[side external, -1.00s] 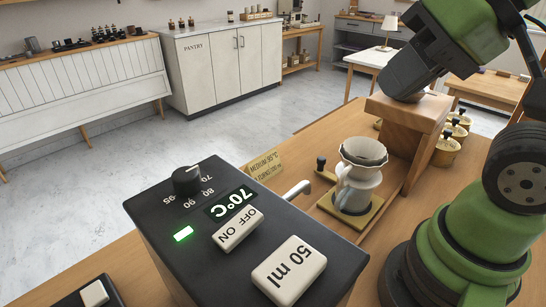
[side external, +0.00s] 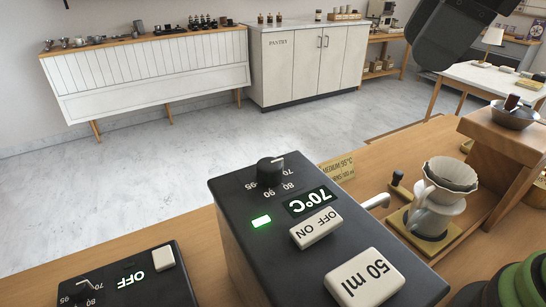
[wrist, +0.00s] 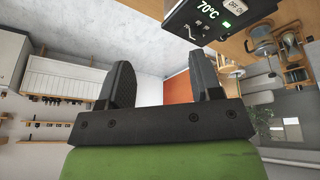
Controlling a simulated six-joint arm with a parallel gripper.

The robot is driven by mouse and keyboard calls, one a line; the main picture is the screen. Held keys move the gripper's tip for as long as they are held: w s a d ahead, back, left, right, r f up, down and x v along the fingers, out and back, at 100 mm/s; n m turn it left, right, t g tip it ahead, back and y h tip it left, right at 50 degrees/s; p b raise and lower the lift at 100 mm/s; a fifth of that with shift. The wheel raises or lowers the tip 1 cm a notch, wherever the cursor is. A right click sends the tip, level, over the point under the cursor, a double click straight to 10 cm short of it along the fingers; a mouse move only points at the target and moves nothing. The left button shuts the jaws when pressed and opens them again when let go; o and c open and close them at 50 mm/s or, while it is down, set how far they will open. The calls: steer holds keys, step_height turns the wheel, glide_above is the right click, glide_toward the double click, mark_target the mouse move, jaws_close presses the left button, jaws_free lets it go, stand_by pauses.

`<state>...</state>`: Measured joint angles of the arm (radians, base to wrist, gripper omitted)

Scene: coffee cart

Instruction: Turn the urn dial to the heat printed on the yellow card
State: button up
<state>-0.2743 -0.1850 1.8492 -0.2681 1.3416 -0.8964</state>
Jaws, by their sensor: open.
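The urn (side external: 240,205) is a black box with a black dial (side external: 270,170) on its top, beside a scale marked 70, 80, 90 and 95. Its lit display (side external: 309,201) reads 70°C. A green light (side external: 261,222) is lit. The yellow card (side external: 338,168) stands behind the urn; its print is inverted and too small to read surely. My gripper (wrist: 163,78) is open and empty in the wrist view, with the urn (wrist: 180,20) beyond its fingers at the top. In the side view its dark body is high at the upper right, clear of the dial.
A second black unit (side external: 130,285) marked OFF, with its own scale, sits at the lower left. A white dripper (side external: 450,175) on a carafe stands right of the urn, near a wooden stand (side external: 500,145) holding a bowl (side external: 515,116). The space above the dial is clear.

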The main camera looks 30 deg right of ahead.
steer(key=w+a+n+g, duration=0.2)
steer(key=w+a+n, duration=0.25)
steer(key=n, duration=0.25)
steer(key=n+g+h, duration=0.1)
steer(key=n+h, duration=0.1)
steer(key=n, duration=0.7)
glide_above(269, 163)
step_height(269, 163, down, 4)
steer(key=shift+s+f, duration=0.1)
steer(key=shift+f, duration=0.35)
step_height(269, 163, down, 10)
steer(key=shift+r, duration=0.25)
steer(key=c, duration=0.9)
